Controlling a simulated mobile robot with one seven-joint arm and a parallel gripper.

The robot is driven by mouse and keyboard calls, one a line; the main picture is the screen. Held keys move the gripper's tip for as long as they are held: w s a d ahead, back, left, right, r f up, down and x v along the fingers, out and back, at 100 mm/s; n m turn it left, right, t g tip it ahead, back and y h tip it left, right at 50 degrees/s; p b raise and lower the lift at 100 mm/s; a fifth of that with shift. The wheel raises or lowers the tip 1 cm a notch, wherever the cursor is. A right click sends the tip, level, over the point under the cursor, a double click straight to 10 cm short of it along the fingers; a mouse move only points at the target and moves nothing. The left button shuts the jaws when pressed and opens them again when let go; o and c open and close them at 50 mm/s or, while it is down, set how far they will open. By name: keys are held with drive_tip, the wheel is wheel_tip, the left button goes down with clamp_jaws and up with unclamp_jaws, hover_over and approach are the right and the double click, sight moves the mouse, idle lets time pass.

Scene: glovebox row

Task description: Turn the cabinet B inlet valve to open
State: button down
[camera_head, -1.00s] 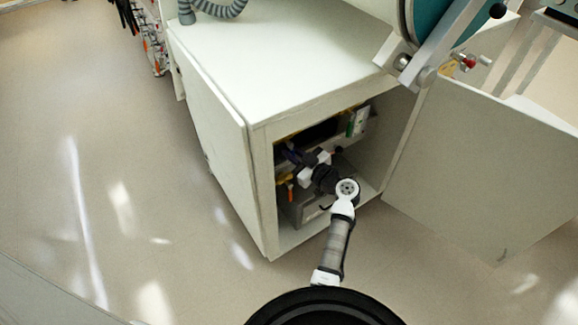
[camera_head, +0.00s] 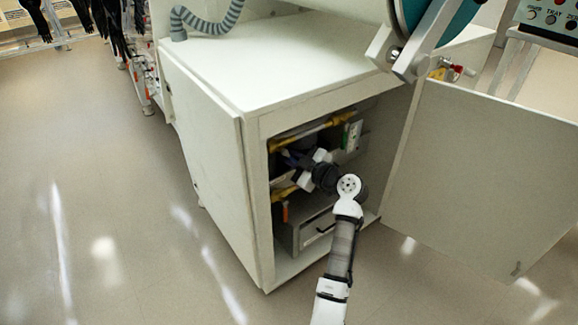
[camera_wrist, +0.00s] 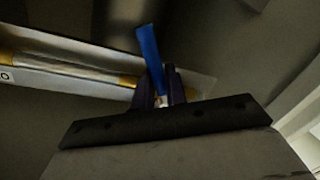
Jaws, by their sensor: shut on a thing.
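A blue lever handle (camera_wrist: 150,55) stands up between my gripper's fingers in the wrist view. My gripper (camera_wrist: 160,88) is shut on it, with the lever's free end reaching past the fingertips. A pale pipe with yellow bands (camera_wrist: 70,65) runs beside the lever. In the head view my gripper (camera_head: 291,160) is inside the open cabinet, at the left of the opening near yellow-banded piping (camera_head: 340,119). The lever's base is mostly hidden by the fingers. No label reading cabinet B is legible.
The cabinet (camera_head: 235,75) has an open door (camera_head: 470,170) on its right. A grey drawer-like box (camera_head: 312,232) sits low inside, below my arm. A green-and-white item (camera_head: 352,134) is at the inner right. Floor to the left (camera_head: 110,200) is clear.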

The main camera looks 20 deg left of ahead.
drive_tip(key=shift+w+d+f+t+b, duration=0.3)
drive_tip(key=shift+d+f+b, duration=0.05)
drive_tip(key=shift+b, duration=0.2)
drive_tip(key=c, duration=1.5)
unclamp_jaws()
drive_tip(key=shift+w+f, duration=0.1)
drive_tip(key=shift+f, duration=0.05)
drive_tip(key=shift+a+n, duration=0.1)
drive_tip(key=shift+n, duration=0.2)
drive_tip(key=shift+r, duration=0.2)
drive_tip(key=shift+s, duration=0.3)
